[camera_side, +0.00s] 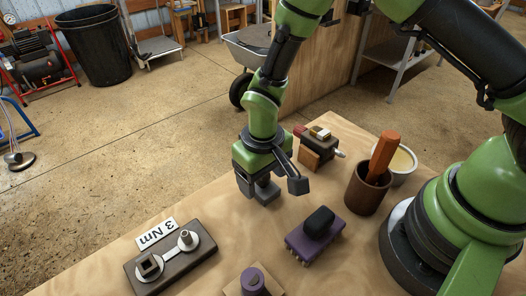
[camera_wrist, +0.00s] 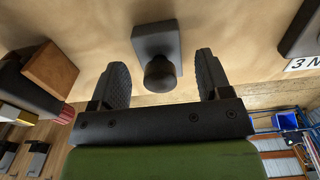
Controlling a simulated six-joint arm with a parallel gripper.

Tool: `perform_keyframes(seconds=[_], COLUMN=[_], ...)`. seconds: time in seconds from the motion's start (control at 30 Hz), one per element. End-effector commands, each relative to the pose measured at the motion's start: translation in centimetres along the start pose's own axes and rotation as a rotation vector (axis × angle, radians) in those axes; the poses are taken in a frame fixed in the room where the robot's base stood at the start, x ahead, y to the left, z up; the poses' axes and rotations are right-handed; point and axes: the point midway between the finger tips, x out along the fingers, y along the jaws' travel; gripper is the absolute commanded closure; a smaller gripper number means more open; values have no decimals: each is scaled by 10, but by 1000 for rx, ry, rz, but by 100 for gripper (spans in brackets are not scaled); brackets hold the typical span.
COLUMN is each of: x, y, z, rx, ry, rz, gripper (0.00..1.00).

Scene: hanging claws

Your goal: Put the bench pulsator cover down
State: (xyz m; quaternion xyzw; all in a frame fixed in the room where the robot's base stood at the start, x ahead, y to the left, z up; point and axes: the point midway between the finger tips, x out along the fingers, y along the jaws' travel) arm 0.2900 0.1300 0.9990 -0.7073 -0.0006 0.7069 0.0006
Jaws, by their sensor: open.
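A dark grey square plate with a round knob, which looks like the pulsator cover (camera_wrist: 155,35), rests on the wooden bench; it also shows under my gripper in the side view (camera_side: 267,193). My gripper (camera_wrist: 162,62) is open, with one finger on each side of the knob and a gap on both sides. In the side view my gripper (camera_side: 270,184) is low over the bench, partly hiding the cover. A purple block with a black rounded top (camera_side: 316,232) stands to the right of it, apart from my gripper; I cannot tell if it is the pulsator.
A dark board (camera_side: 172,260) with metal fittings and a "3 Nm" label lies at front left. A purple round piece (camera_side: 252,280) is at the front edge. A small vise-like block (camera_side: 318,150), brown cup with orange handle (camera_side: 368,190) and pale bowl (camera_side: 403,160) stand behind right.

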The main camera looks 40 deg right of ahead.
Motion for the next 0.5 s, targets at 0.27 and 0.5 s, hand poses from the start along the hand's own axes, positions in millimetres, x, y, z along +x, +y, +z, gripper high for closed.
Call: perform_keyframes(seconds=[0.27,0.5], x=[-62,-99], y=[0,0], z=[-1,0], rx=[0,-1], ry=[8,4], rz=[-3,0], gripper=[29,29])
